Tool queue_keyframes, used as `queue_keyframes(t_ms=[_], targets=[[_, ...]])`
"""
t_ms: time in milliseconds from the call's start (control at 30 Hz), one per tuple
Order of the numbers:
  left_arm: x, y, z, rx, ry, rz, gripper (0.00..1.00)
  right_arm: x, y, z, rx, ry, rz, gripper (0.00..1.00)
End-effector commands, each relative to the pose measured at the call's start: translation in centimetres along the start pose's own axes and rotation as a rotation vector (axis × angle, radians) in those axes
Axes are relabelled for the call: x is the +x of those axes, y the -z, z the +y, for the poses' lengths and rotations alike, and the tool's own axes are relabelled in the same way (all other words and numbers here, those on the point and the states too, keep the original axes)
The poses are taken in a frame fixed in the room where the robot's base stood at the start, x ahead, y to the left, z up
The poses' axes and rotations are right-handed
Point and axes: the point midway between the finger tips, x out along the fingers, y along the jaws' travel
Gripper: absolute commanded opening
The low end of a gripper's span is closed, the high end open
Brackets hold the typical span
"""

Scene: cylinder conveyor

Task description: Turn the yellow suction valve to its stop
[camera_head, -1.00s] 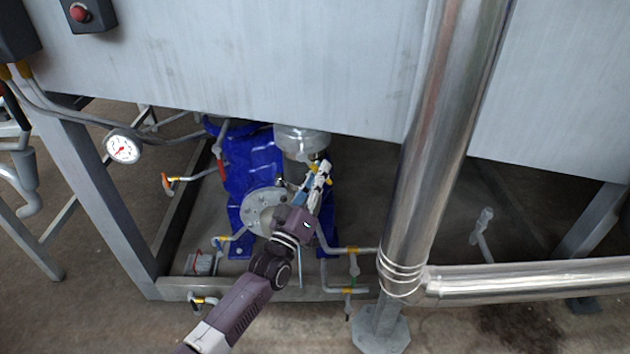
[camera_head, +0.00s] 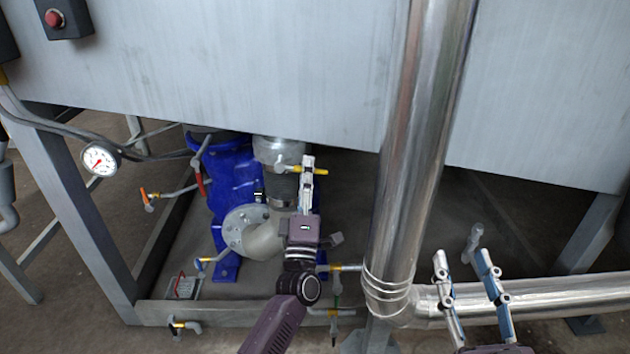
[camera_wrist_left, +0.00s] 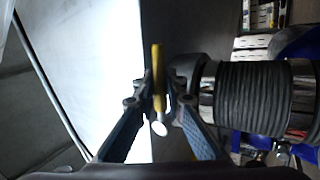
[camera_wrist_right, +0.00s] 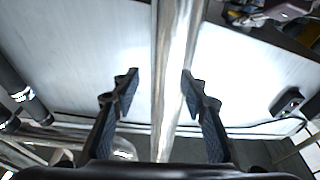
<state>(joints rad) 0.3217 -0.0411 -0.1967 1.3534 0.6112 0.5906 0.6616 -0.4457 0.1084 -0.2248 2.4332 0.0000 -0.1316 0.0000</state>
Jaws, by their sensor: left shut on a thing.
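The yellow suction valve handle (camera_head: 321,170) shows beside the fingertips of my left gripper (camera_head: 308,162), below the grey panel and next to the metal suction pipe. In the left wrist view the yellow handle (camera_wrist_left: 157,70) stands between the fingertips (camera_wrist_left: 158,98), and the gripper is shut on it. The fingers hide part of the valve. My right gripper (camera_head: 462,258) is open and empty, in front of the horizontal pipe. In the right wrist view its fingers (camera_wrist_right: 160,78) stand apart.
A blue pump (camera_head: 234,170) stands behind my left arm. A thick vertical pipe (camera_head: 415,150) stands between my two grippers and joins a horizontal pipe (camera_head: 570,292) at right. The grey panel (camera_head: 230,70) hangs above. A gauge (camera_head: 99,159) is at left.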

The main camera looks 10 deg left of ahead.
Motion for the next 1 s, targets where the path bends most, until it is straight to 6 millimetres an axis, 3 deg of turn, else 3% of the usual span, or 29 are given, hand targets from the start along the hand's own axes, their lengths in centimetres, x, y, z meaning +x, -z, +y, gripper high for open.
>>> queue_keyframes(t_ms=[333, 900, 933, 1000], targets=[[0.5, 0.9, 0.4, -0.126, 0.001, 0.083, 0.0, -0.2, 3.4, -0.4, 0.006, 0.008, 0.158, 0.4], [0.7, 1.1, 0.6, -0.149, 0.0, 0.098, 0.0, -0.2, 4.0, -0.5, 0.007, 0.01, 0.186, 0.4], [0.7, 1.1, 0.6, -0.148, 0.0, 0.098, 0.14, -0.2, 4.0, -0.5, 0.007, 0.01, 0.186, 0.4], [0.7, 1.1, 0.7, -0.148, 0.0, 0.098, 0.22, -0.2, 4.0, -0.5, 0.007, 0.01, 0.186, 0.4]])
